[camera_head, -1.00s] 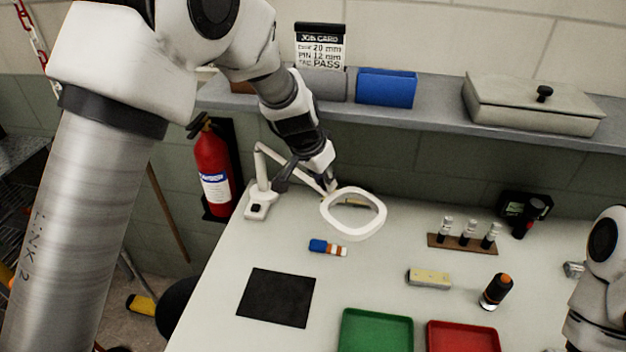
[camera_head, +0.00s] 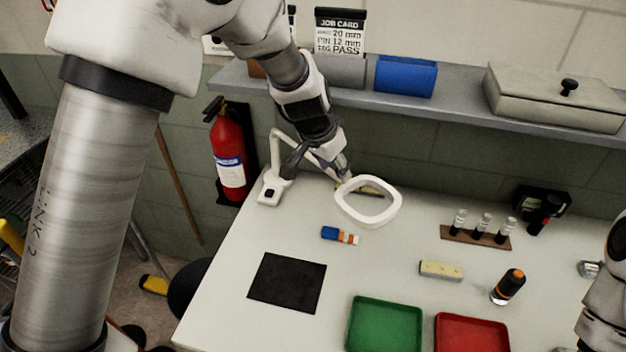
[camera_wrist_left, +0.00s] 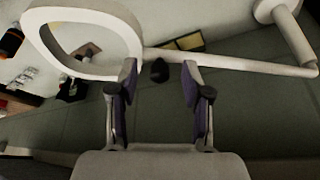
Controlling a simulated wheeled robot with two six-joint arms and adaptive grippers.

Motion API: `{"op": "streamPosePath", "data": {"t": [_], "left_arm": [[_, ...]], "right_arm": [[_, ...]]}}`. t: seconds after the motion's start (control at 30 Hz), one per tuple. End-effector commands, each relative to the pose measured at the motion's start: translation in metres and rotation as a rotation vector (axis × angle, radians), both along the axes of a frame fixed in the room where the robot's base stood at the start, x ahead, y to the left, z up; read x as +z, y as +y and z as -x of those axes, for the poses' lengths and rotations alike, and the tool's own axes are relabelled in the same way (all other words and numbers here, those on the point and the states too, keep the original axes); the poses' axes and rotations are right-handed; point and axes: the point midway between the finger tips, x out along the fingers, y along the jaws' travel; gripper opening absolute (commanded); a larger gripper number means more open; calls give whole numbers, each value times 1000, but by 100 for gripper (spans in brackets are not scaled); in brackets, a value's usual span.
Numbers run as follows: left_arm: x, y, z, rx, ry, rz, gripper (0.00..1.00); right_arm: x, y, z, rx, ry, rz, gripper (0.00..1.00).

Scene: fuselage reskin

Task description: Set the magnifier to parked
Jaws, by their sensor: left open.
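The magnifier is a white rounded ring (camera_head: 368,202) on a jointed white arm, with its base (camera_head: 275,190) on the table's back left. The ring hangs over the table. In the left wrist view the ring (camera_wrist_left: 137,52) is at upper left, and its white arm (camera_wrist_left: 240,63) runs right from it. My left gripper (camera_head: 341,176) is by the ring's back left side in the head view. In the wrist view its purple-padded fingers (camera_wrist_left: 158,90) are open and apart, just short of the magnifier arm. Nothing is between them.
A dark mat (camera_head: 287,283), a blue-and-orange item (camera_head: 340,236), a green tray (camera_head: 385,325) and a red tray (camera_head: 471,335) lie on the table. A vial rack (camera_head: 475,237) stands at the back right. A shelf (camera_head: 450,108) overhangs the back. A fire extinguisher (camera_head: 228,155) hangs left.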

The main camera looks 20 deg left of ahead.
Motion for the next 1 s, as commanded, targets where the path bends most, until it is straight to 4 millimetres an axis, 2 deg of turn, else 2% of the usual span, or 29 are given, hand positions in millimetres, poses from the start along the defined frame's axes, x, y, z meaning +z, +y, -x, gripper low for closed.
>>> {"op": "streamPosePath", "data": {"t": [0.2,0.33,0.5,0.7,0.73,0.8,0.87,0.97,1.0], "left_arm": [[1,22,56,4,0,4,49],[0,32,82,3,1,3,49],[0,37,97,1,-1,1,49],[0,38,98,0,-1,0,49],[0,38,98,0,-1,0,45],[0,38,98,-11,-3,-4,20],[1,40,95,-58,-24,-35,0],[3,52,86,-322,-109,-210,0],[4,56,82,-463,-150,-294,0]], "right_arm": [[0,0,0,0,0,0,0],[0,0,0,0,0,0,0],[0,0,0,0,0,0,0],[0,0,0,0,0,0,0],[0,0,0,0,0,0,0],[0,0,0,0,0,0,0],[0,0,0,0,0,0,0],[0,0,0,0,0,0,0],[0,0,0,0,0,0,0]]}}
